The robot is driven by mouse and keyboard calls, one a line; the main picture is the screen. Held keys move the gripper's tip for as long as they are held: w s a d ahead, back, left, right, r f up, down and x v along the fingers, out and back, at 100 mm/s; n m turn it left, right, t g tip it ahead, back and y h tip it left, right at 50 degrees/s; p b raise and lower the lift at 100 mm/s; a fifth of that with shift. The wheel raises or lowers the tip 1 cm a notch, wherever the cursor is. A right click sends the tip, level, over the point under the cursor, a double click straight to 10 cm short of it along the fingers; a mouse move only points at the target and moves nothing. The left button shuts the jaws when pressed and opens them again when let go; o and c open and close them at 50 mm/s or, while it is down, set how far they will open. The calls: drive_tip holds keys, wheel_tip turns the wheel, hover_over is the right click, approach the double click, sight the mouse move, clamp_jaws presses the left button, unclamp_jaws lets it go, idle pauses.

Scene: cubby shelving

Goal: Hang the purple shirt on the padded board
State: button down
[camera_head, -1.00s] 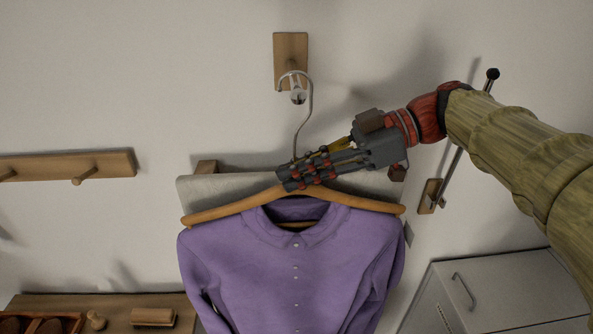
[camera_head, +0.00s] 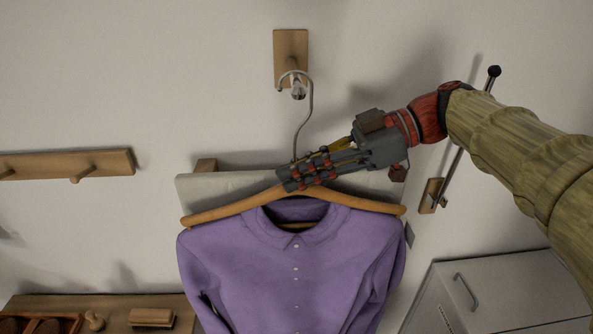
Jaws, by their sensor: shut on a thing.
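The purple shirt (camera_head: 290,270) hangs on a wooden hanger (camera_head: 220,212) with a metal hook (camera_head: 308,112). My gripper (camera_head: 287,180) is shut on the hanger near the base of its hook, at the collar. The hook's curve is at a peg (camera_head: 297,88) on a small wooden wall plate (camera_head: 290,50); I cannot tell whether it rests on the peg or only overlaps it in view. The padded board (camera_head: 200,190), pale grey, is behind the hanger and shirt, which hide most of it.
A wooden peg rail (camera_head: 70,163) is on the wall at left. A shelf (camera_head: 110,303) below it holds a brush (camera_head: 152,318). A slanted metal rod (camera_head: 452,165) with a wooden mount is at right, close to my arm. A grey cabinet (camera_head: 510,290) stands at lower right.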

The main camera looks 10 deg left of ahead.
idle(0.3)
drive_tip(key=c, duration=1.8)
unclamp_jaws()
drive_tip(key=shift+o, duration=0.2)
drive_tip(key=shift+f, duration=0.1)
drive_tip(key=f+p+v, duration=0.1)
drive_tip(key=p+v, duration=0.2)
drive_tip(key=v, duration=0.6)
drive_tip(key=d+f+p+v, duration=0.1)
drive_tip(key=f+p+v, duration=0.1)
drive_tip(key=v, duration=0.8)
drive_tip(key=shift+w+d+p, duration=0.15)
drive_tip(key=shift+d+p, duration=0.1)
drive_tip(key=shift+p, duration=0.2)
drive_tip(key=shift+r, duration=0.1)
